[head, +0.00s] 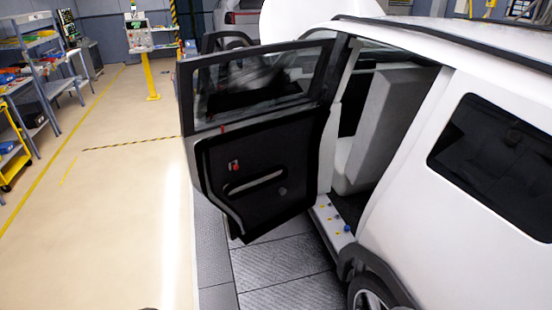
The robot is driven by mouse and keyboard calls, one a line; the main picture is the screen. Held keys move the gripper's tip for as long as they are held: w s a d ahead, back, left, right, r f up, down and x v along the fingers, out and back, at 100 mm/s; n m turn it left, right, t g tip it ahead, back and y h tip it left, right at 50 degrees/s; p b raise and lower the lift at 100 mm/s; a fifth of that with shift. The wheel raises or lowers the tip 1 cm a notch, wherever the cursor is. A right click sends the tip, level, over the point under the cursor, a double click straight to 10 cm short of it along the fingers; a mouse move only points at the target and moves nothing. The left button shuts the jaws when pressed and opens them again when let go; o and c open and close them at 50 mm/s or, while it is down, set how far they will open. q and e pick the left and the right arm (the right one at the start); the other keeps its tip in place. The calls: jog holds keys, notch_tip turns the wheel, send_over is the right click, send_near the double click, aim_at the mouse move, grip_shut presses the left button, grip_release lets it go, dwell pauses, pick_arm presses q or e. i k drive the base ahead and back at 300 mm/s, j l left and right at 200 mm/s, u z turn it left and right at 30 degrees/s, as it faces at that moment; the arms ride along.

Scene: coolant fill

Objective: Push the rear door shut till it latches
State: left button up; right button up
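The rear door (262,180) of the white car (400,250) stands wide open, swung out to the left of its door opening. Its black inner panel faces me, with a light grip strip, a small red part and a window in the upper half. The door opening (350,140) shows a light grey seat and a sill with several small coloured dots. The latch edge of the door is at the left, apart from the car body. Neither of my grippers can be made out. A small dark shape at the bottom edge is too cut off to identify.
Dark metal floor plates (280,268) lie below the door. The beige floor (110,220) to the left is clear. Shelves (35,75) and a yellow cart (12,150) stand at the far left. A yellow post (150,78) with a panel stands behind. The rear wheel (370,295) is at the bottom.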

aim_at(274, 148)
jog(key=i+l, duration=0.1)
jog(key=i, duration=0.3)
jog(key=i+j, duration=0.2)
jog(key=i, duration=0.25)
jog(key=i+j, duration=0.25)
jog(key=i, duration=0.15)
jog(key=i+j, duration=0.2)
jog(key=i, duration=0.25)
jog(key=i+j, duration=0.25)
jog(key=i, duration=0.15)
jog(key=i+j, duration=0.5)
jog(key=j, duration=0.1)
